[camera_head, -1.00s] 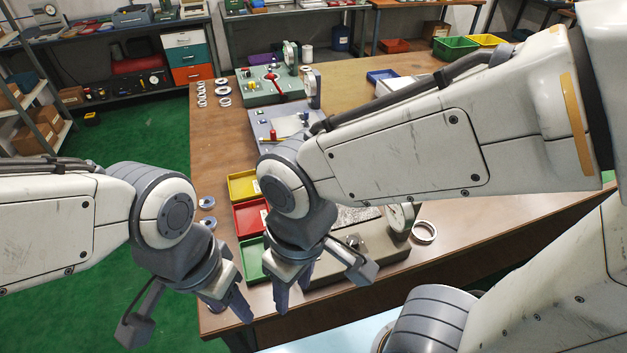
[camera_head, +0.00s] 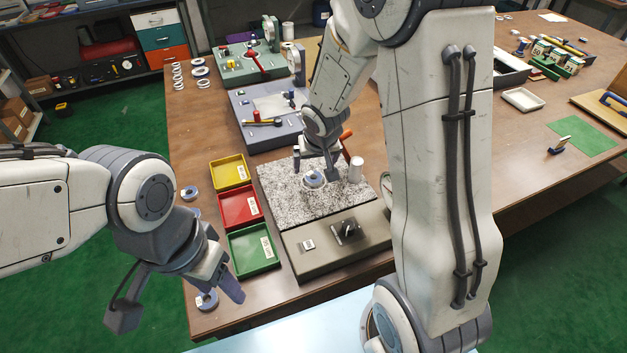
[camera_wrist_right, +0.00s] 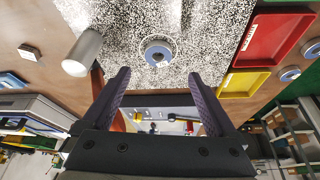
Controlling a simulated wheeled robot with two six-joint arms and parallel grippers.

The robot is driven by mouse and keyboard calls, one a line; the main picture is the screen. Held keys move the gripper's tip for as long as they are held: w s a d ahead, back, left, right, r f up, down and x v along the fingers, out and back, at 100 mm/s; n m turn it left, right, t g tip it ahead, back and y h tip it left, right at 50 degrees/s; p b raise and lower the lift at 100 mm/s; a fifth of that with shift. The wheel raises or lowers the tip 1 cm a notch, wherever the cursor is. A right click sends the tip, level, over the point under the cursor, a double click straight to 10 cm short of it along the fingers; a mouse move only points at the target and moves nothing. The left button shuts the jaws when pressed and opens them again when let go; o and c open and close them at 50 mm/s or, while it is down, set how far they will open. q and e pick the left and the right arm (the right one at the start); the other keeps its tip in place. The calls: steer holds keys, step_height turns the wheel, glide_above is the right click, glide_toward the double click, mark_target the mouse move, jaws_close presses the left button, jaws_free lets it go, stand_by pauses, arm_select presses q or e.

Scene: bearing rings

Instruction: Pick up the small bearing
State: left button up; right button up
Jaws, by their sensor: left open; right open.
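A small round bearing (camera_head: 314,178), bluish with a pale rim around it, lies on the speckled granite plate (camera_head: 275,195). In the right wrist view the bearing (camera_wrist_right: 158,52) shows near the top middle with a dark centre hole. My right gripper (camera_head: 315,164) is open over the plate, close to the bearing. In its wrist view the empty fingers (camera_wrist_right: 160,76) stand apart, with the bearing beyond the tips, between their lines. My left gripper (camera_head: 228,282) is open and empty at the front left table edge. Whether the right fingers touch anything cannot be told.
A white cylinder (camera_head: 356,169) stands on the plate right of the bearing. Yellow (camera_head: 228,171), red (camera_head: 240,207) and green (camera_head: 254,250) trays lie left of it. More bearings (camera_head: 189,193) lie along the left table edge. A grey fixture (camera_head: 265,118) stands behind.

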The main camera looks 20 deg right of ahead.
mark_target(314, 177)
steer(key=b+x, duration=0.2)
steer(key=x, duration=0.4)
steer(key=shift+d+f+b, duration=0.15)
steer(key=shift+f+b, duration=0.2)
steer(key=shift+b, duration=0.05)
jaws_close()
